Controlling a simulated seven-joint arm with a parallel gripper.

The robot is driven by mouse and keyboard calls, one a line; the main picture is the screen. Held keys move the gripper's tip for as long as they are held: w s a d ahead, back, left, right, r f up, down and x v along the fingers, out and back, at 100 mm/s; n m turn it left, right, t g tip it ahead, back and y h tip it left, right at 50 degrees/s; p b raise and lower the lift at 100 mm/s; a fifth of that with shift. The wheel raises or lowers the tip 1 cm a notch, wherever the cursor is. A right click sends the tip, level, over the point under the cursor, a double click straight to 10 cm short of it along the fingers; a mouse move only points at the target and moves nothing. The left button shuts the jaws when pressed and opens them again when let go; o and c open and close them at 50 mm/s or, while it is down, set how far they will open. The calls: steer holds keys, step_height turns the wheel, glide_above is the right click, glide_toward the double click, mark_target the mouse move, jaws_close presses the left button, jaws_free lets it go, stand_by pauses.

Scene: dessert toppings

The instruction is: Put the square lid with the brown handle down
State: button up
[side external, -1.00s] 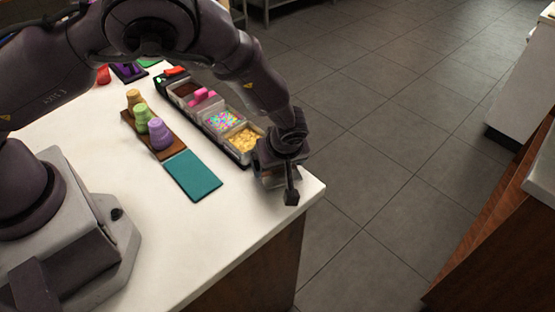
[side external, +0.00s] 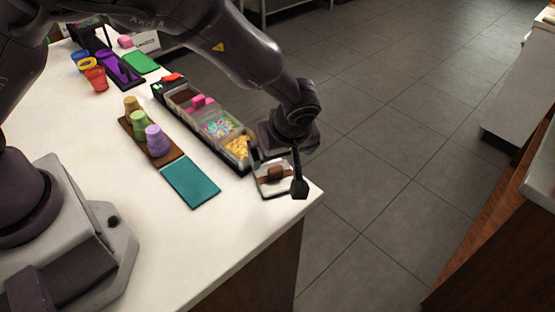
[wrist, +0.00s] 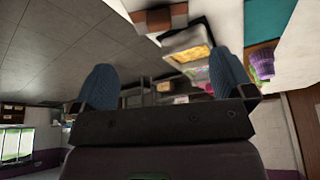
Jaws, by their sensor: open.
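The square lid (side external: 267,188) is pale, with a brown band and a brown handle (side external: 275,173) on top. It lies on the white counter near the front right corner, just beyond the end of the topping row. In the wrist view the brown handle (wrist: 158,19) shows at the top edge, apart from my fingers. My gripper (wrist: 164,75) is open and empty, its two blue fingertips wide apart. In the side view my gripper (side external: 276,164) is over the lid and partly covers it.
A black rack (side external: 193,126) holds bins of toppings, with yellow pieces (side external: 239,146) nearest the lid. A teal mat (side external: 190,182) and a brown board (side external: 164,160) with stacked cups (side external: 157,141) lie to the left. The counter edge is close on the right.

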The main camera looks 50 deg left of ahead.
steer(key=shift+v, duration=1.5)
steer(key=s+a+r+m+t+h, duration=0.1)
steer(key=s+a+r+m+h, duration=0.2)
steer(key=r, duration=0.4)
steer(key=s+a+r+m, duration=0.3)
steer(key=s+a+r, duration=0.2)
steer(key=r, duration=0.2)
steer(key=s+a+r+m+t+h, duration=0.1)
steer(key=s+a+r+m+h, duration=0.1)
steer(key=s+a+r+m, duration=0.3)
steer(key=s+a+r+m+t+y, duration=0.1)
steer(key=s+r+m, duration=0.1)
steer(key=s, duration=0.5)
steer(key=shift+a+r+t, duration=0.25)
steer(key=shift+r+t, duration=0.15)
steer(key=shift+r, duration=0.35)
